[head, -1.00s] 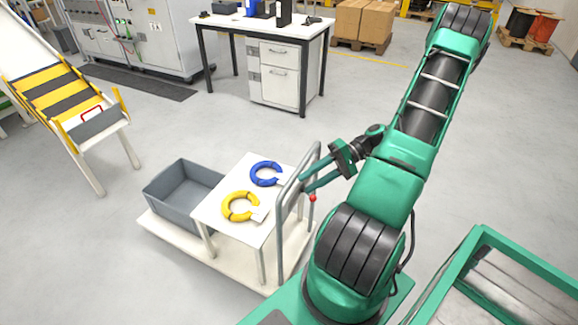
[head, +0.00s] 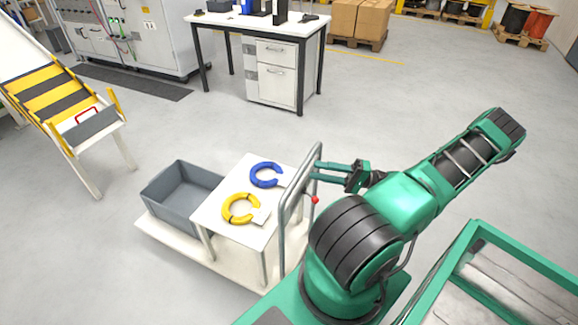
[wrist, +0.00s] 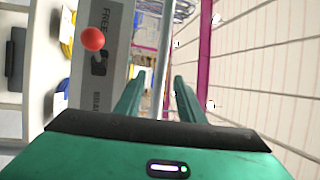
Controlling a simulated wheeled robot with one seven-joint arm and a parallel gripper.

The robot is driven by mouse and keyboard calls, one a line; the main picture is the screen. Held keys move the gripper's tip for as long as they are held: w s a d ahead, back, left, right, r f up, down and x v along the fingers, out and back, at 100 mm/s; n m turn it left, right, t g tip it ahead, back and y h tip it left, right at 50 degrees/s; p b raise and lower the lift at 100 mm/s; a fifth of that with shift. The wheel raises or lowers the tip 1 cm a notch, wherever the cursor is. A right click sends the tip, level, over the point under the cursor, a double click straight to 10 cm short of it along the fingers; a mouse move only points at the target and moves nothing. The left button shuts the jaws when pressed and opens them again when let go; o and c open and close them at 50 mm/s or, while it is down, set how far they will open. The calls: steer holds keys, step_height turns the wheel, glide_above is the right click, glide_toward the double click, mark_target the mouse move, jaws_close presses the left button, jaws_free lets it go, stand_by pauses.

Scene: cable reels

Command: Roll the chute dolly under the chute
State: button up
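The chute dolly (head: 160,232) is a low pale platform carrying a grey bin and a white table, with an upright grey tube handle (head: 283,240) at its right end. A red knob (head: 315,199) sits by the handle. In the wrist view the red knob (wrist: 93,38) is beside the word FREE on a grey plate. The chute (head: 60,95), with yellow and black stripes, stands at the far left, apart from the dolly. My gripper (head: 316,171) is open at the handle's upper part. In the wrist view the handle bar (wrist: 163,50) lines up between the fingertips; contact is unclear.
A blue ring (head: 265,174) and a yellow ring (head: 240,208) lie on the white table (head: 222,222); the grey bin (head: 170,205) looks empty. A workbench (head: 215,20) and grey cabinet stand behind. Open floor lies between dolly and chute.

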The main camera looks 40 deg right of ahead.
steer(key=x, duration=1)
steer(key=shift+s+f, duration=0.1)
jaws_close()
